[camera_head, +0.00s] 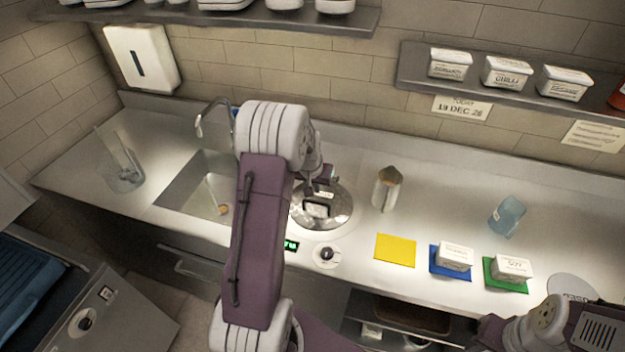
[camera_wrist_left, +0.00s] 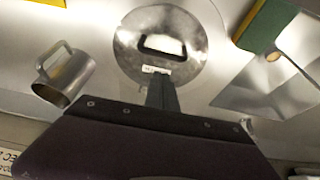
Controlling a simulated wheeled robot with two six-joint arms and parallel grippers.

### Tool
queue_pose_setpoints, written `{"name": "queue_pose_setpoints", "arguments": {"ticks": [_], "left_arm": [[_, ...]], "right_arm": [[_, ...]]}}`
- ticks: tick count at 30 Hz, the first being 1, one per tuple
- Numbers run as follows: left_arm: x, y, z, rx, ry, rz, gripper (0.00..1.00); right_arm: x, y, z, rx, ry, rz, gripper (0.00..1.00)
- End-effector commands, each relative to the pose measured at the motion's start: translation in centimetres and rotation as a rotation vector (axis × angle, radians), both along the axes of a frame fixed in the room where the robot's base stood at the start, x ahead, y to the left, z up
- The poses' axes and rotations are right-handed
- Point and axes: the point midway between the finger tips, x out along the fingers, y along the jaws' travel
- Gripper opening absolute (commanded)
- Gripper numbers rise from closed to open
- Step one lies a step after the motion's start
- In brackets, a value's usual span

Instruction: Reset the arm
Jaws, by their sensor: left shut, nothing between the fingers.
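My left arm crosses the middle of the head view, and its gripper (camera_head: 320,182) is above the round metal lid (camera_head: 335,212). The left wrist view shows the dark fingers (camera_wrist_left: 162,88) together, with nothing between them. They overlap the near edge of the lid (camera_wrist_left: 190,60) in that view. The lid's dark handle (camera_wrist_left: 163,46) lies beyond the fingertips; I cannot tell the exact gap. At bottom right of the head view, part of my right arm shows, but I cannot make out its gripper.
A metal jug (camera_head: 386,190) stands right of the lid. A sink (camera_head: 205,190) with a tap (camera_head: 212,112) lies left. Yellow (camera_head: 395,250), blue (camera_head: 438,268) and green (camera_head: 497,282) mats lie along the front, two bearing white tubs. A bluish cup (camera_head: 507,216) stands behind.

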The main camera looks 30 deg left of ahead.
Motion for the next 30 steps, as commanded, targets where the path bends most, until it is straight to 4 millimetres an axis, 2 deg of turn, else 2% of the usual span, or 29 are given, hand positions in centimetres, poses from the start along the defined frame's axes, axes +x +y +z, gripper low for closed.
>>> {"name": "queue_pose_setpoints", "arguments": {"ticks": [1,6,9,21,23,25,26,28,30], "left_arm": [[-0.8,-0.2,0.7,0.003,-0.005,0.000,0.00],[-3.1,-0.9,3.3,0.001,-0.003,0.000,0.00],[-3.8,-1.1,4.3,0.001,-0.002,0.000,0.00],[-4.2,-1.3,4.7,0.000,0.000,0.000,0.00],[-4.0,-1.9,4.7,0.000,-0.002,-0.015,0.00],[-3.0,-4.3,5.4,0.009,-0.025,-0.078,0.00],[-3.0,-6.2,5.6,0.011,-0.030,-0.120,0.00],[-5.1,-11.2,4.9,0.003,-0.002,-0.233,0.00],[-8.9,-15.1,3.6,-0.011,0.053,-0.315,0.00]], "right_arm": [[0.0,0.0,-0.8,0.000,0.001,0.000,0.34],[0.0,0.0,-1.4,0.000,0.000,0.000,0.34],[0.0,0.0,-1.5,0.000,0.000,0.000,0.34],[0.0,0.0,-1.5,0.000,0.000,0.000,0.34],[0.0,0.0,-1.6,0.000,0.000,0.000,0.34],[0.0,0.0,-2.0,0.000,0.000,0.000,0.34],[0.0,0.0,-2.3,0.000,0.000,0.000,0.34],[0.0,0.0,-2.8,0.000,0.000,0.000,0.34],[0.0,0.0,-3.2,0.000,0.000,0.000,0.34]]}}
